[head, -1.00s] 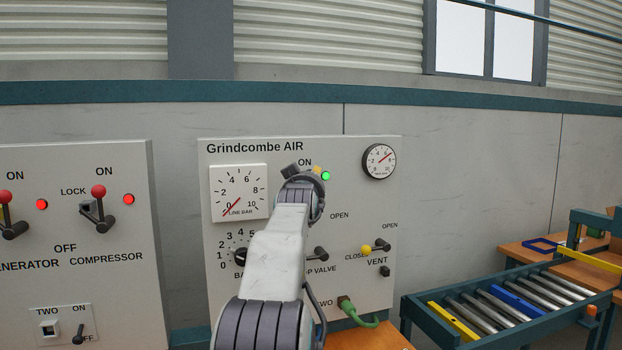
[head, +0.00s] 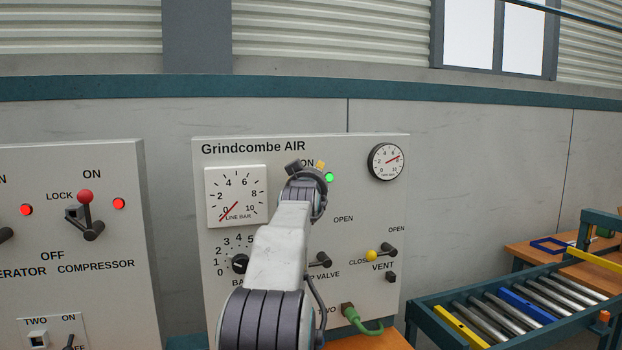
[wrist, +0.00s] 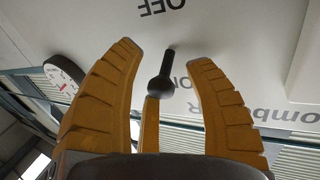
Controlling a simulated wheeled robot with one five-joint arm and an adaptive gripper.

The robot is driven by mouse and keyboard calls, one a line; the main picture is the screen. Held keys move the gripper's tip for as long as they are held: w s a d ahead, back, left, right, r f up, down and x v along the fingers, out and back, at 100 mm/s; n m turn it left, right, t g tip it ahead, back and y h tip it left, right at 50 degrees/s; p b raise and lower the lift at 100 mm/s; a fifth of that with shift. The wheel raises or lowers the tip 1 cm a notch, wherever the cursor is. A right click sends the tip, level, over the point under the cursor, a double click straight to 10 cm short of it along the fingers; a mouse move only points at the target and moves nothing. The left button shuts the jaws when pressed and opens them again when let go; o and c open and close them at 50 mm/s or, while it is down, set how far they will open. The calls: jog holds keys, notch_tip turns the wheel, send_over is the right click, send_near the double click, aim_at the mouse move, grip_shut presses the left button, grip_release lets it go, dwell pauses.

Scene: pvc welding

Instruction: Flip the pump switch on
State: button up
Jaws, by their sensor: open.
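The pump switch (wrist: 163,84) shows in the wrist view as a black lever with a thick rounded end, between my yellow fingers. The word OFF (wrist: 162,6) is at the top, upside down; part of ON shows beside the lever's thick end. In the head view my arm hides the switch. My gripper (wrist: 163,54) is open, its fingers to either side of the lever with gaps and no clear contact. In the head view my gripper (head: 307,167) is at the upper middle of the Grindcombe AIR panel (head: 355,155), beside a lit green lamp (head: 329,177).
A line gauge (head: 236,195) is left of my arm and a round gauge (head: 386,161) is at upper right. A yellow-tipped vent lever (head: 372,255) is lower right. Another panel (head: 60,165) with a red-knobbed lever stands left. A roller conveyor (head: 510,310) is at right.

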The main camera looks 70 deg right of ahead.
jog(key=shift+a, duration=0.1)
jog(key=shift+s, duration=0.1)
grip_shut()
dwell(0.3)
jog(key=y+p, duration=0.1)
jog(key=p, duration=0.2)
jog(key=shift+r, duration=0.4)
jog(key=shift+n+y+p, duration=0.4)
jog(key=shift+p, duration=0.65)
grip_release()
